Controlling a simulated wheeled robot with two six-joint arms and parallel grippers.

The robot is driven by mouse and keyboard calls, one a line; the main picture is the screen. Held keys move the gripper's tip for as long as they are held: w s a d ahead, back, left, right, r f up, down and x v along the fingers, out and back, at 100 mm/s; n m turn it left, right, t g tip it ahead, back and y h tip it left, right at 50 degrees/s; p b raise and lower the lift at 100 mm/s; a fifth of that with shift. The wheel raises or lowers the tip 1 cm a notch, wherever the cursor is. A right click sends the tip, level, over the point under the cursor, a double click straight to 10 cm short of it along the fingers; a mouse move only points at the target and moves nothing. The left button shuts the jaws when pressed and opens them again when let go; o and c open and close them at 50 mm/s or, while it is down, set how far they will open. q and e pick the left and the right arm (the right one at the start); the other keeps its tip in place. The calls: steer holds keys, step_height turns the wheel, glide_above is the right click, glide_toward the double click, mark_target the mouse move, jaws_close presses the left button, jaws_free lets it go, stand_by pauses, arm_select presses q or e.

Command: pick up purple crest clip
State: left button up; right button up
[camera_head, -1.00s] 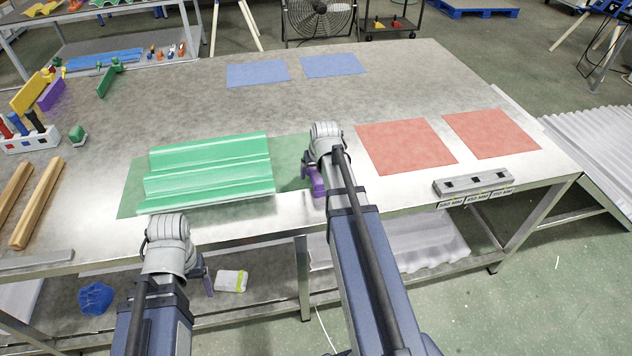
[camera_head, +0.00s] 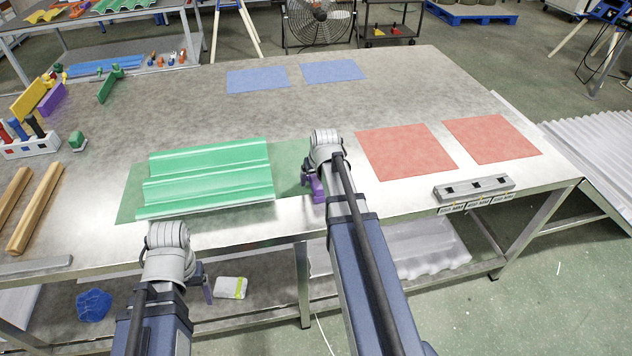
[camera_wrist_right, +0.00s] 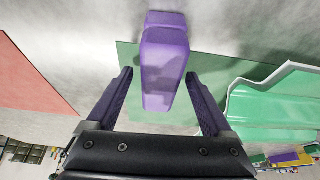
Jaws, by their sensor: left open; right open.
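The purple crest clip (camera_wrist_right: 165,62) is a blocky purple piece on the metal table, between the two fingers of my right gripper (camera_wrist_right: 160,76) in the wrist view. The fingers are open, with a visible gap on either side of the clip. In the head view the clip (camera_head: 318,190) shows partly below my right wrist, near the right end of the green corrugated sheet (camera_head: 205,178); my arm hides part of it. My left gripper (camera_head: 207,288) is open, low in front of the table's front edge, away from the clip and mostly hidden by its own wrist.
The green corrugated sheet lies on a flat green mat (camera_head: 130,196). Two red squares (camera_head: 405,150) lie to the right, with a grey slotted bar (camera_head: 474,188) at the front edge. Two blue squares (camera_head: 258,78) lie farther back. Wooden bars (camera_head: 36,208) and a tool rack (camera_head: 30,146) are at left.

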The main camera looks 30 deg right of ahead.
steer(key=shift+c, duration=0.2)
jaws_close()
stand_by(0.4)
